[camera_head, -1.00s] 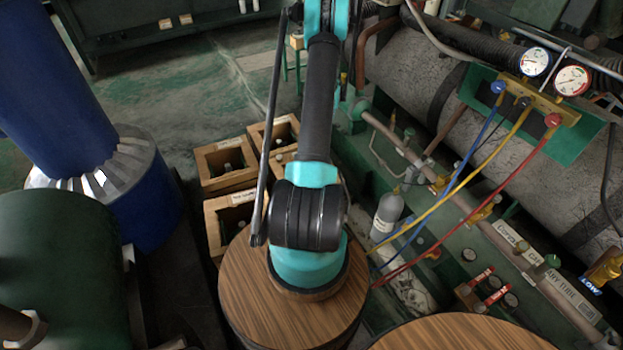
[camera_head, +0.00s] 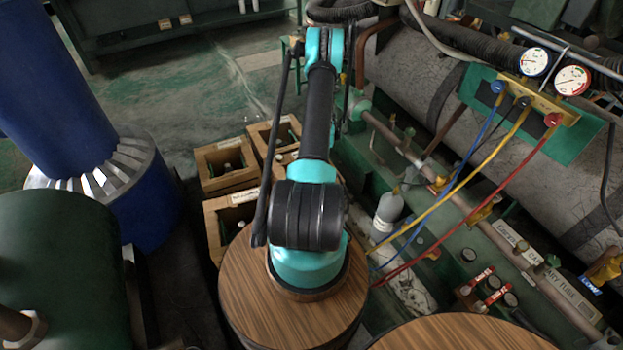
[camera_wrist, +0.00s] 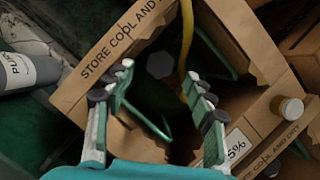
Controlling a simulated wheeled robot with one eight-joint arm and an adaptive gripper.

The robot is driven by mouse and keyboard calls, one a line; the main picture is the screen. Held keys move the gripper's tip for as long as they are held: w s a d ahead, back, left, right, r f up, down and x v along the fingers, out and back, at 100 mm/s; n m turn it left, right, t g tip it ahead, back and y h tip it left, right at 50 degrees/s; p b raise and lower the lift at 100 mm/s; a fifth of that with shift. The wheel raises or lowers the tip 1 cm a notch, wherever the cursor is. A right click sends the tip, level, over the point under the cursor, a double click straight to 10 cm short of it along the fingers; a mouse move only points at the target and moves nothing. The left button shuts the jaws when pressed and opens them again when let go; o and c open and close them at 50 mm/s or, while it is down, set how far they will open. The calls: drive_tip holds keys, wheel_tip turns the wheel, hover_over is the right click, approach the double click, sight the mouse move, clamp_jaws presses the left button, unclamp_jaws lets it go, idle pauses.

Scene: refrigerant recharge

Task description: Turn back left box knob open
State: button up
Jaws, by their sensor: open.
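My gripper (camera_wrist: 158,76) is open in the wrist view, its two fingers apart over an open box (camera_wrist: 98,58) marked "STORE COOL AND DRY". A grey hexagonal knob-like piece (camera_wrist: 160,65) shows in the box between and beyond the fingertips; I see no contact. A yellow hose (camera_wrist: 187,35) runs beside it. In the head view, several wooden boxes stand on the floor, including the back left one (camera_head: 206,160) with a small bottle top (camera_head: 227,167) inside. I cannot tell which of them the wrist view shows. My gripper is hidden in the head view.
A grey labelled bottle (camera_head: 388,212) stands right of the boxes and shows in the wrist view (camera_wrist: 22,72). Gauges (camera_head: 572,80) with blue, yellow and red hoses are at the right. A large blue cylinder (camera_head: 75,90) stands at the left. Green floor behind is clear.

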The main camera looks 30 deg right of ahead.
drive_tip(key=shift+x, duration=1.6)
drive_tip(key=c, duration=1.1)
